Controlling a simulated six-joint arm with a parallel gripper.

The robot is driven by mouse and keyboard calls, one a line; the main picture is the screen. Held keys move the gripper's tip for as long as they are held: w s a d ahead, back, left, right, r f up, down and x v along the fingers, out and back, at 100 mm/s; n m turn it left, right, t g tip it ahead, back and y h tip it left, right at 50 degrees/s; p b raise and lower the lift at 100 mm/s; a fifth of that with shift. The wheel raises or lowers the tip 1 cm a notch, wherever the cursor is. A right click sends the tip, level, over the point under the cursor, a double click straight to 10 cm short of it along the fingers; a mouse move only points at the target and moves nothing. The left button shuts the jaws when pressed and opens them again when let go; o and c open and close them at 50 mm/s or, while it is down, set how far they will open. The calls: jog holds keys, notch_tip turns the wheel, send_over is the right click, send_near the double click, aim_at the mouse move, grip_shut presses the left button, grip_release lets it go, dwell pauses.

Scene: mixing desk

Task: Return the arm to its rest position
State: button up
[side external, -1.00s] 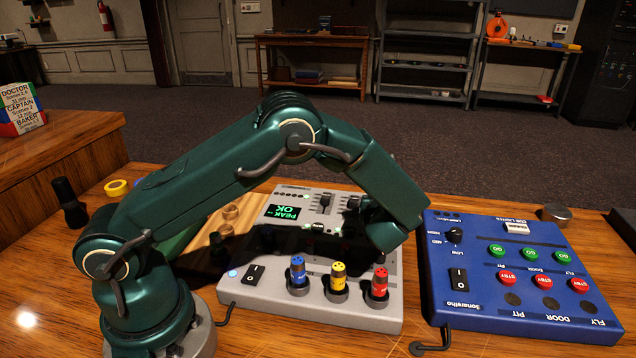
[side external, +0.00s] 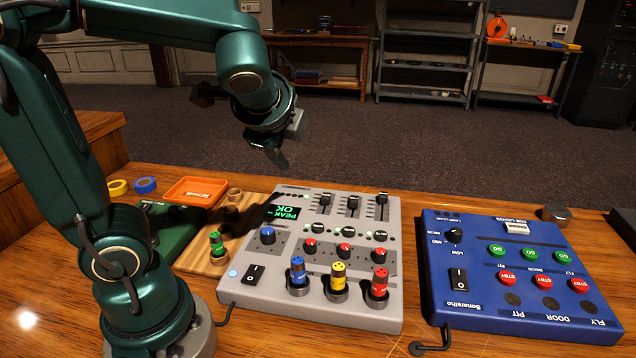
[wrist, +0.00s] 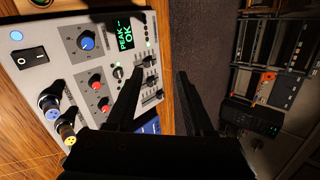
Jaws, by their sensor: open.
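My gripper (side external: 276,155) hangs in the air above the far left part of the grey mixing desk (side external: 228,283), well clear of it, with my arm raised and folded back. In the wrist view its two fingers (wrist: 160,90) are apart with nothing between them. The desk shows a "PEAK OK" screen (side external: 285,213), faders, red and blue knobs, and a black switch. Blue (side external: 297,271), yellow (side external: 338,276) and red (side external: 379,283) connectors stand upright in sockets along its near edge.
A blue cue-light box (side external: 520,270) stands to the right. Space above the desk is open.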

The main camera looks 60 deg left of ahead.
jog(key=s+d+f+n+h, duration=0.4)
jog(key=s+d+n+h, duration=0.2)
jog(key=s+d+n, duration=0.3)
jog(key=shift+s+d+n+h, duration=0.3)
jog(key=shift+d+n+h, duration=0.1)
jog(key=shift+d+n, duration=0.65)
